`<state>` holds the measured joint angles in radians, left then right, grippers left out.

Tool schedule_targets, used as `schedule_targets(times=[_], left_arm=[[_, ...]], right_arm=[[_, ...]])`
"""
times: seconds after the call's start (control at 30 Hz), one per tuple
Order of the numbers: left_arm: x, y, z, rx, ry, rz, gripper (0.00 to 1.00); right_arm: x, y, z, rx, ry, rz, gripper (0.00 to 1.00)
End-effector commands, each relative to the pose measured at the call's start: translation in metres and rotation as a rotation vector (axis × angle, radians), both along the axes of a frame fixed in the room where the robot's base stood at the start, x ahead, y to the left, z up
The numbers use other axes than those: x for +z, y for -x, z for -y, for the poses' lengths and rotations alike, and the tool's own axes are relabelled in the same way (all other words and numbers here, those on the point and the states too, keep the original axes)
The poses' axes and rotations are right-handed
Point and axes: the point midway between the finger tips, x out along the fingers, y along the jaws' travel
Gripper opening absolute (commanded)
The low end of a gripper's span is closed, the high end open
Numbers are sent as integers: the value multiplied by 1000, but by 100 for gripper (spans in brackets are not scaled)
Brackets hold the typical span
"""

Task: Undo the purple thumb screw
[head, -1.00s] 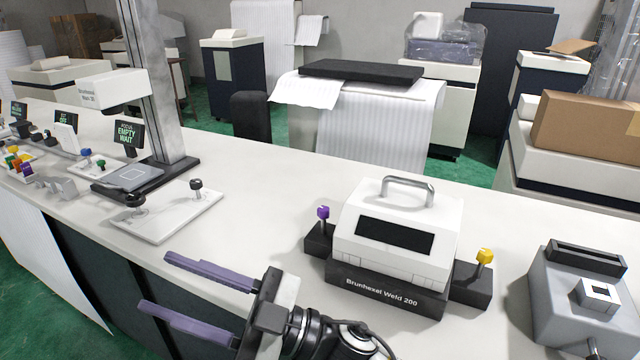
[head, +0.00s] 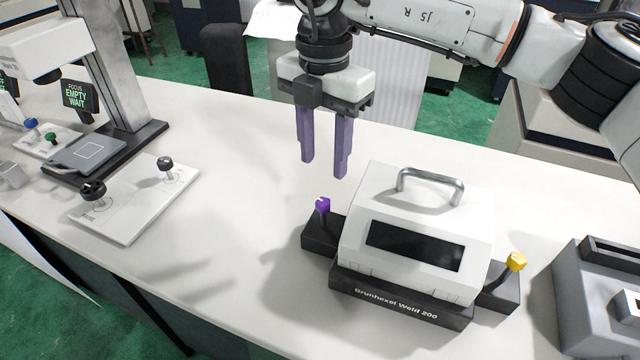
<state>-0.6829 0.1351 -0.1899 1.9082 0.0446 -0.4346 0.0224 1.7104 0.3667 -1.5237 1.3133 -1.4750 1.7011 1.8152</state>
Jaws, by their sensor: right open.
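The purple thumb screw (head: 323,206) stands upright on the black block at the left side of the white machine (head: 425,217), labelled "Brunhexel Weld 200". A yellow thumb screw (head: 516,262) is on the black block at the machine's right side. My right gripper (head: 324,170) comes in from the upper right and points down, above and behind the purple screw. Its two purple-grey fingers are apart, with nothing between them, and do not touch the screw. My left gripper is not in view.
A metal handle (head: 430,184) rises from the machine's top, close right of my fingers. A white plate (head: 135,212) with black knobs lies to the left. A grey device (head: 598,300) stands at the right. The table between plate and machine is clear.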

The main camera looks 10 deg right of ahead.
Motion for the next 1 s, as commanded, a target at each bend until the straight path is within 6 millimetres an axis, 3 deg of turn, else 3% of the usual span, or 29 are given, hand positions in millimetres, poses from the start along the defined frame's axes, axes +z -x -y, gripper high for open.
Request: schedule_targets(times=[0.3, 0.5, 0.9, 1.0], left_arm=[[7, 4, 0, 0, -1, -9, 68], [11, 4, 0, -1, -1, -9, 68], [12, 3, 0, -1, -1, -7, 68], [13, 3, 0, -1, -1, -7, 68]], right_arm=[[-57, 2, -1, 3, -3, -7, 42], [-85, 1, -1, 4, -5, -5, 42], [-96, 1, -2, 5, -7, -3, 42], [-96, 1, -2, 5, -7, -3, 28]])
